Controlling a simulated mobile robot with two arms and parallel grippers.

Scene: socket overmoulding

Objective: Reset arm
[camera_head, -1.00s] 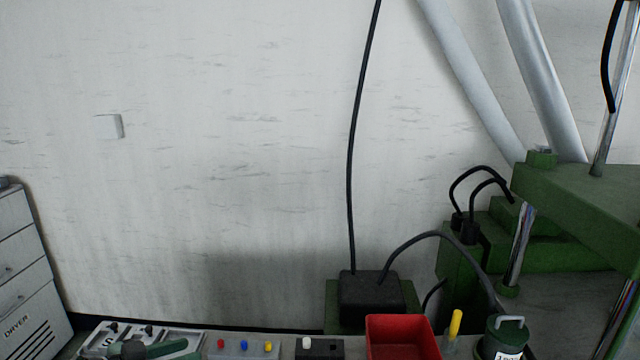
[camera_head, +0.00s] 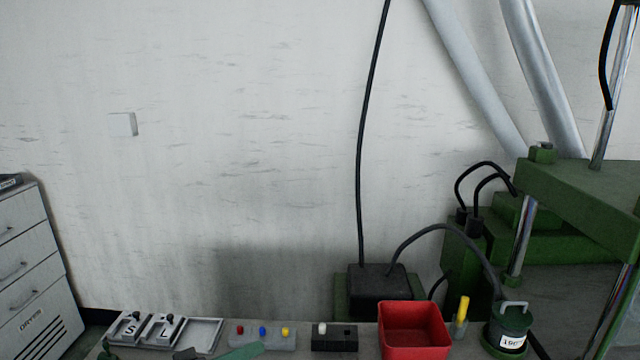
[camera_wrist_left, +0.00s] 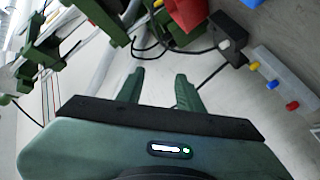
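My left gripper (camera_wrist_left: 160,78) shows in the left wrist view with its two green fingers apart and nothing between them. In the head view only green and dark parts of my left gripper (camera_head: 240,351) show at the bottom edge, in front of the bench with the trays. Most of it is cut off by the frame. My right gripper is in neither view.
A red bin (camera_head: 414,338), a button strip (camera_head: 263,338), a black switch box (camera_head: 334,339), trays marked S and L (camera_head: 146,331) and a green canister (camera_head: 509,327) stand along the bench. A green press (camera_head: 575,190) is at right, drawers (camera_head: 30,270) at left.

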